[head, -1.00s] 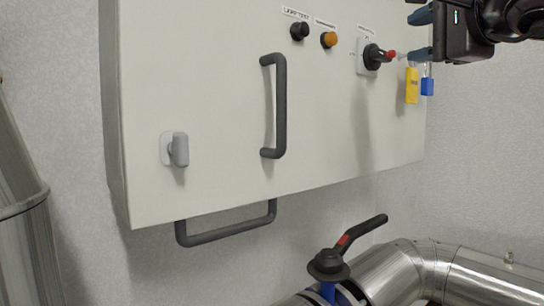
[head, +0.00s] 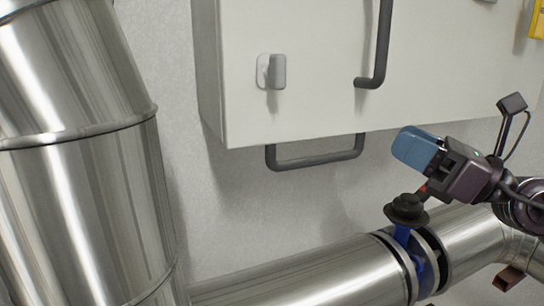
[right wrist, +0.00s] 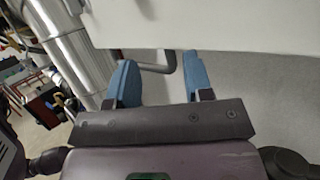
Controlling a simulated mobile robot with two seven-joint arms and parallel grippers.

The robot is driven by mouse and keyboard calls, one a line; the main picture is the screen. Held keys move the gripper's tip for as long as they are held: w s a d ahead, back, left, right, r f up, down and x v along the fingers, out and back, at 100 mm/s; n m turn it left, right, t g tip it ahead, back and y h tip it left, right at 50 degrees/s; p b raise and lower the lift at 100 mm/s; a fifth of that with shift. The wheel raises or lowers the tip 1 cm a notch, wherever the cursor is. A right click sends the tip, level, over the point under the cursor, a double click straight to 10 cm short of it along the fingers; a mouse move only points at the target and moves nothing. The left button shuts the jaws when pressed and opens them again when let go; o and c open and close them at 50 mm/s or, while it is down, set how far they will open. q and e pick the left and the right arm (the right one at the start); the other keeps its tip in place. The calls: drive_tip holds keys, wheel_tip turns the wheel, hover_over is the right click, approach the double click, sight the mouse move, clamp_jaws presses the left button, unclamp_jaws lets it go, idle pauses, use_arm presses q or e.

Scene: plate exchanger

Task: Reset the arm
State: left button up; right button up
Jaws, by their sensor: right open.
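My right gripper (head: 404,148) is in the lower right of the head view, with blue fingers pointing up and left. It is apart from the white cabinet (head: 310,70), just below its lower edge in the picture. In the right wrist view, the two blue fingers of my right gripper (right wrist: 162,80) stand apart with nothing between them, and the cabinet's pale underside edge is beyond them. My left gripper is not in view.
A wide metal pipe (head: 85,190) fills the left. A second shiny pipe (head: 310,280) with a blue valve (head: 402,236) runs below the right gripper. A dark handle (head: 320,162) hangs under the cabinet. Bare wall (head: 240,210) lies between them.

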drive_tip(key=s+d+f+n+t+h, duration=0.2)
drive_tip(key=d+f+n+h, duration=0.2)
drive_tip(key=f+n+h, duration=0.6)
drive_tip(key=s+d+f+n+t+h, duration=0.1)
drive_tip(key=d+f+n+h, duration=0.55)
drive_tip(key=n, duration=0.75)
drive_tip(key=s+d+f+n+t+h, duration=0.25)
drive_tip(key=f+n+h, duration=0.35)
drive_tip(key=f+n, duration=0.55)
drive_tip(key=s+f+m+g, duration=0.5)
drive_tip(key=s+f+g, duration=0.25)
drive_tip(key=f, duration=0.35)
drive_tip(key=s+a+f+m+g+y, duration=0.25)
drive_tip(key=s+f+g, duration=0.2)
drive_tip(key=s, duration=0.45)
drive_tip(key=s+a+f+m+g+y, duration=0.1)
drive_tip(key=s+a+f+m+g, duration=0.15)
drive_tip(key=s+f, duration=0.4)
drive_tip(key=w+f+t+p, duration=0.1)
drive_tip(key=w+f+t, duration=0.3)
drive_tip(key=w+t, duration=0.3)
drive_tip(key=shift+f+n+t+y, duration=0.3)
drive_tip(key=shift+n+t+y, duration=0.15)
drive_tip(key=shift+t, duration=0.15)
drive_tip(key=shift+w+a, duration=0.1)
drive_tip(key=shift+a, duration=0.05)
